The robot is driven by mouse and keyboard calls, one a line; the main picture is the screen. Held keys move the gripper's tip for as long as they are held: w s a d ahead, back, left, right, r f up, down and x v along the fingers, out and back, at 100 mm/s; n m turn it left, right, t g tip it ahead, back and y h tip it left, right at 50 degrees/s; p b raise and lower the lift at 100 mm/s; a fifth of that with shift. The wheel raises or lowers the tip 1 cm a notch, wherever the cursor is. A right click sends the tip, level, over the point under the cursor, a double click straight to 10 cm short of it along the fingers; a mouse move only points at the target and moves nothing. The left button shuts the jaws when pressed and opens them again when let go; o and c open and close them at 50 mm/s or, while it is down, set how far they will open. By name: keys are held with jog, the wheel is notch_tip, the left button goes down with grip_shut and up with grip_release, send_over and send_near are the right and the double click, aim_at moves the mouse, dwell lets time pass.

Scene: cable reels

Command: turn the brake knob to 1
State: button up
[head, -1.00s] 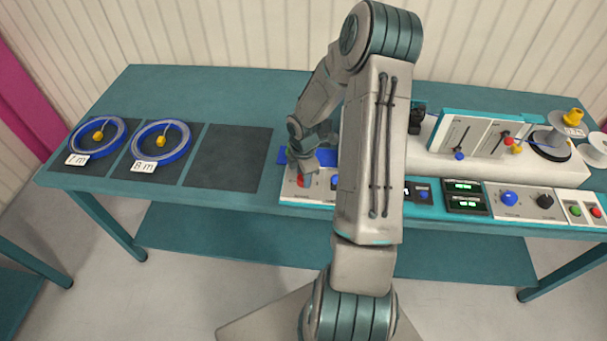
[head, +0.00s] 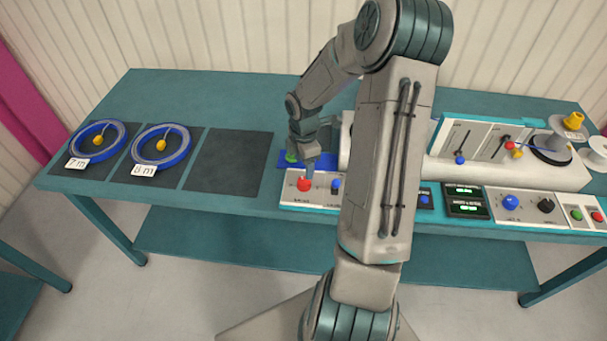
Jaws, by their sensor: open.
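My gripper (head: 309,168) points down just behind and above a red knob (head: 303,185) on a white panel (head: 300,201) at the bench's front edge. It is open. I cannot tell whether its fingertips touch the knob. A blue knob (head: 336,185) sits just right of the red one, partly beside my arm. Farther right, another panel has a blue knob (head: 510,202) and a black knob (head: 547,205). The panel lettering is too small to read, so I cannot tell which knob is the brake or its setting. My arm hides the middle of the panels.
Blue cable coils tagged 7 m (head: 98,140) and 8 m (head: 161,146) lie on dark mats at left; a third mat (head: 229,160) is empty. A white machine (head: 470,165) with levers and a spool (head: 555,143) stands at right. Green-lit displays (head: 467,199) sit in front.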

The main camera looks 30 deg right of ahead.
notch_tip(320, 180, up, 6)
jog(key=shift+r, duration=0.25)
jog(key=shift+a, duration=0.1)
dwell(0.4)
jog(key=s+a+r+m+t, duration=0.2)
jog(key=s+a+r+m, duration=0.5)
jog(key=s, duration=0.3)
jog(key=s+a+r+m+t, duration=0.1)
jog(key=s+a+r+m, duration=0.6)
jog(key=s+r+m, duration=0.1)
jog(key=shift+s+r+m+t+b, duration=0.4)
jog(key=shift+s+m, duration=0.45)
jog(key=shift+m, duration=0.25)
jog(key=shift+c, duration=0.3)
